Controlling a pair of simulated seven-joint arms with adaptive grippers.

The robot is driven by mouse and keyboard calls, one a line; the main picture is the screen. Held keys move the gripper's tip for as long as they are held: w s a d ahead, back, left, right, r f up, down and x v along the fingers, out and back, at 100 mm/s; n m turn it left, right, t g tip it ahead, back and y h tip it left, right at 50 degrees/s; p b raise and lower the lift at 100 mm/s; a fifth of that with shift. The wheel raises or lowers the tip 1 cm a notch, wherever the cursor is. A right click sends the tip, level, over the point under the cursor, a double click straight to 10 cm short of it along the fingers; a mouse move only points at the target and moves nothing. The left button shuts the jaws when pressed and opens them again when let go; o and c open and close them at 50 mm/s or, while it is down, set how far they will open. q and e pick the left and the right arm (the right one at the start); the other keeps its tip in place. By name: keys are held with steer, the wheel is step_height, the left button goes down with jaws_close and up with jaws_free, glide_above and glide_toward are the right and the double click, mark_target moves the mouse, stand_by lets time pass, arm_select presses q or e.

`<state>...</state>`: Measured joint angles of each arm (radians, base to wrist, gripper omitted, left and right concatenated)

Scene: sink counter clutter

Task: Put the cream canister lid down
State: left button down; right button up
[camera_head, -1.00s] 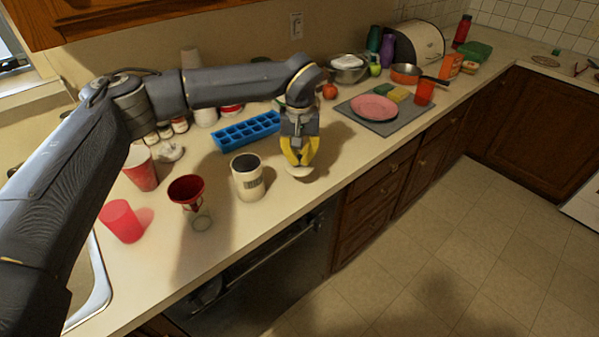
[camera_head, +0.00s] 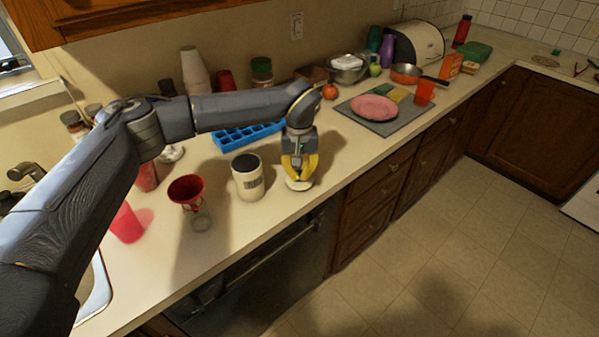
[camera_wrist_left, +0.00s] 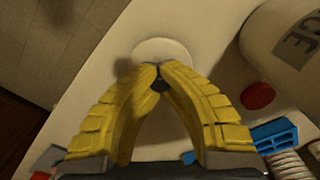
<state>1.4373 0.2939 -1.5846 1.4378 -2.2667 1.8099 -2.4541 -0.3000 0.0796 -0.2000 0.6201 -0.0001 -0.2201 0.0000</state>
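The cream canister lid (camera_head: 298,185) is a pale round disc at the tips of my left gripper (camera_head: 299,178). In the left wrist view the lid (camera_wrist_left: 162,50) shows just beyond the yellow fingers, which meet around a small dark part (camera_wrist_left: 160,85) at its middle. The lid is low over the counter, near its front edge; I cannot tell whether it touches. The cream canister (camera_head: 248,182) stands upright to the left of the gripper, with a dark top. It also shows in the wrist view (camera_wrist_left: 285,45). My right gripper is out of view.
A blue ice tray (camera_head: 236,138) lies behind the canister. A red cup-like funnel (camera_head: 187,191) stands left of the canister. A grey mat (camera_head: 387,127) with a pink plate (camera_head: 374,108) is at the right. Bare counter lies between gripper and mat.

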mark_target(299, 172)
arm_select(q)
steer(key=shift+f, duration=0.1)
steer(key=c, duration=1.6)
jaws_free()
step_height(299, 172, up, 12)
steer(key=shift+s, duration=0.1)
